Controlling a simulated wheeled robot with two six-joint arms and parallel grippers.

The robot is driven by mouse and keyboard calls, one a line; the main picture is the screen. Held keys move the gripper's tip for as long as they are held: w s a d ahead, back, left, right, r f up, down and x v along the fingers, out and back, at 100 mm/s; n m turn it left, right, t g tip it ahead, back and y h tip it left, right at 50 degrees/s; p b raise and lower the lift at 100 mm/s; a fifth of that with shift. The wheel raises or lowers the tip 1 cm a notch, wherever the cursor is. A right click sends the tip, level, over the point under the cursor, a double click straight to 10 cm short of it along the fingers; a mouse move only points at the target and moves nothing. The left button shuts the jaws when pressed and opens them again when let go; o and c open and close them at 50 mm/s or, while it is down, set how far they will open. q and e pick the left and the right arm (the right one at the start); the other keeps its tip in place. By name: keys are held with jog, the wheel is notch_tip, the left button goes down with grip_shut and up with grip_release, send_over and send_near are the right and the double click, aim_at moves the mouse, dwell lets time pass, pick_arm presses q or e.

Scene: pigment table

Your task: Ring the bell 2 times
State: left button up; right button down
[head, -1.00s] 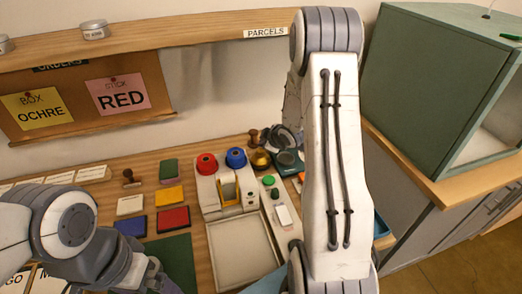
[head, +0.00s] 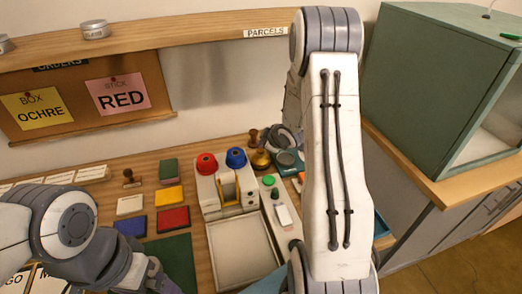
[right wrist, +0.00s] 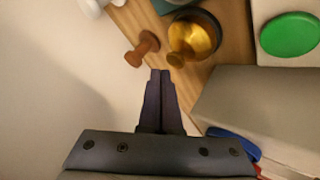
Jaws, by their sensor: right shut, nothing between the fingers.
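The brass bell (head: 261,160) stands at the back of the table, right of the blue-topped holder. In the right wrist view the bell (right wrist: 200,36) is a golden dome in a dark ring, with a small knob toward me. My right gripper (right wrist: 160,72) is shut and empty. Its fingertips appear just beside the bell's knob in that view, with a visible gap; their height over it is unclear. In the head view my right arm hides part of this area. My left gripper (head: 153,276) is partly seen at the lower left; its fingers are not clear.
A brown wooden-handled stamp (right wrist: 143,47) stands beside the bell. A tape dispenser with red and blue tops (head: 222,180), a green button (head: 269,180) and a pale tray (head: 241,252) are nearby. A green cabinet (head: 435,85) stands at the right, and a shelf (head: 190,32) runs above.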

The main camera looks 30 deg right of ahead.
aim_at(263, 152)
jog(key=shift+f+b, duration=0.3)
jog(key=shift+f, duration=0.1)
jog(key=shift+f+b, duration=0.5)
jog(key=shift+f, duration=0.1)
dwell(0.6)
jog(key=shift+r, duration=0.15)
jog(key=shift+r+p, duration=0.85)
jog(key=shift+p, duration=0.05)
notch_tip(263, 152, up, 5)
jog(key=p, duration=0.4)
jog(key=shift+r+p, duration=0.1)
jog(key=shift+p, duration=0.2)
dwell(2.1)
